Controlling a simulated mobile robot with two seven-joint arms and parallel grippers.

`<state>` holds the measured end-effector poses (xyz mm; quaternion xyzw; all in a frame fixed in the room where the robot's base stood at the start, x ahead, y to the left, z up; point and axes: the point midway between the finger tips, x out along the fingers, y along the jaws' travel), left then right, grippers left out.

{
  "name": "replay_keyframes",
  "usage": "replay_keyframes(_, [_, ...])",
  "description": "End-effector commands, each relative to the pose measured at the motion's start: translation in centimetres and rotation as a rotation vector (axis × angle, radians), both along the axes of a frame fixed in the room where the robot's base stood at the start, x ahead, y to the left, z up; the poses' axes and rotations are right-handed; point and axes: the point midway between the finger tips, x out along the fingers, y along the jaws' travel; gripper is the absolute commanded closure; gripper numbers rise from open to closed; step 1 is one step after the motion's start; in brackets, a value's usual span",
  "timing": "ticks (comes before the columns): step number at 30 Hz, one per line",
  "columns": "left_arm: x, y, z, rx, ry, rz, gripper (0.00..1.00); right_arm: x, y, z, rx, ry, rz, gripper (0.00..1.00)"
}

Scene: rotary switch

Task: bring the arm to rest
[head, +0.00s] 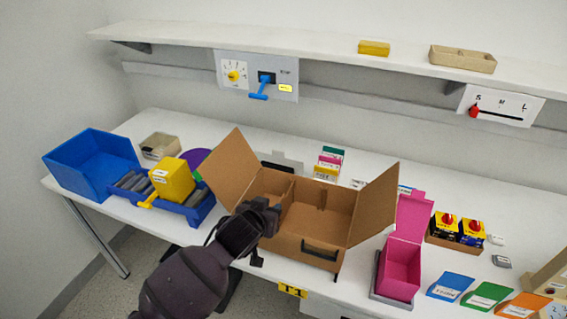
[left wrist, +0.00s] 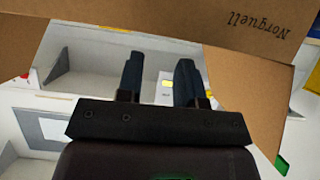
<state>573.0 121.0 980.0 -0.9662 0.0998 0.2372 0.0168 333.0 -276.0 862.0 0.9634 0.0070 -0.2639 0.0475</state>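My left arm comes up from the bottom of the head view. Its dark gripper (head: 264,222) is at the front left side of the open cardboard box (head: 320,220), overlapping it in the picture; I cannot tell whether they touch. In the left wrist view the two fingers of the left gripper (left wrist: 158,75) stand apart with nothing held between them. A cardboard flap (left wrist: 225,25) with printed lettering crosses the top of that view. A panel with a yellow rotary knob (head: 234,76) and a blue lever (head: 262,88) is on the back wall. My right gripper is not in view.
A yellow bin (head: 172,178) sits on a blue rack (head: 190,207), beside a large blue crate (head: 88,165). A pink box (head: 401,262) stands right of the cardboard box. A shelf (head: 290,42) runs above the table. The floor in front left is clear.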

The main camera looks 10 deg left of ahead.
Motion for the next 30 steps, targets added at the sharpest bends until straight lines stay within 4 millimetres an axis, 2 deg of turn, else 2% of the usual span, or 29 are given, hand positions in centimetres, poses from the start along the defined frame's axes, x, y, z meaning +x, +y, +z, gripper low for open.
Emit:
replay_keyframes(5, [0.0, 0.0, 0.0, 0.000, 0.000, 0.000, 0.66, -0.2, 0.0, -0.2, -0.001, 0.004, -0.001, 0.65])
replay_keyframes(8, [0.1, -0.2, 0.2, 0.035, -0.023, -0.030, 0.66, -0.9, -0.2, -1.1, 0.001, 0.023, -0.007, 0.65])
replay_keyframes(11, [0.3, -0.8, 1.3, 0.074, -0.089, -0.093, 0.66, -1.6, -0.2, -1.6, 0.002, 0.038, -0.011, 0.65])
replay_keyframes(13, [0.7, -0.8, 2.8, 0.094, -0.153, -0.128, 0.66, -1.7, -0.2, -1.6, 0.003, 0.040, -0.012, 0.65])
replay_keyframes(16, [0.1, -0.1, 3.6, 0.106, -0.222, -0.152, 0.66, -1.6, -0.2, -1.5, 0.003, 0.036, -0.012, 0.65])
replay_keyframes(23, [-2.8, 3.0, 1.7, 0.114, -0.264, -0.128, 0.66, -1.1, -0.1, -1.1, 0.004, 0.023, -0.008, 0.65])
replay_keyframes(26, [-4.7, 4.8, 0.3, 0.115, -0.262, -0.099, 0.66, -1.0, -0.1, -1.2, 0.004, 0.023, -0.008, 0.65])
replay_keyframes(30, [-8.7, 8.0, -2.8, 0.116, -0.228, -0.035, 0.66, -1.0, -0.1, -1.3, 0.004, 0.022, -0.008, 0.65])
